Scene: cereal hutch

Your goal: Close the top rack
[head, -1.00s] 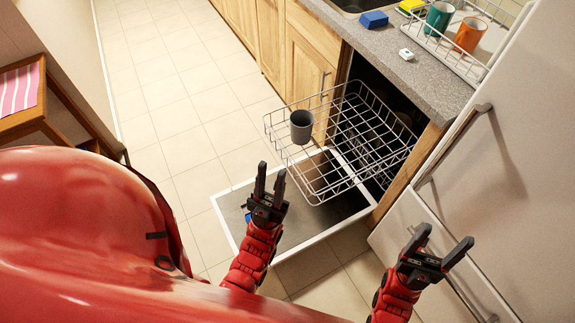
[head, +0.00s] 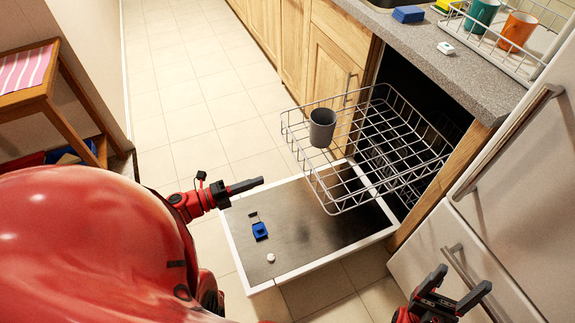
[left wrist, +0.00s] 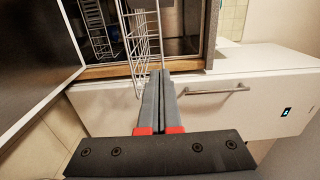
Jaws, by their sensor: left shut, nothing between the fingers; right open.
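The top rack (head: 375,150) is a wire rack pulled out of the dishwasher, above its lowered door (head: 320,235). A grey cup (head: 322,127) stands in its outer left part. In the left wrist view, the rack's wire side (left wrist: 143,45) rises just beyond the fingers. My left gripper (head: 258,183) is shut and empty, left of the rack's near corner and above the door; its fingers (left wrist: 158,75) are pressed together. I cannot tell whether they touch the rack. My right gripper (head: 460,287) is open and empty, low at the right before the white cabinet.
The counter (head: 450,75) above the dishwasher holds a blue sponge (head: 408,14), a white small item (head: 446,48) and a dish rack with a teal mug (head: 482,15) and orange mug (head: 517,31). A fridge handle (head: 510,140) juts out at right.

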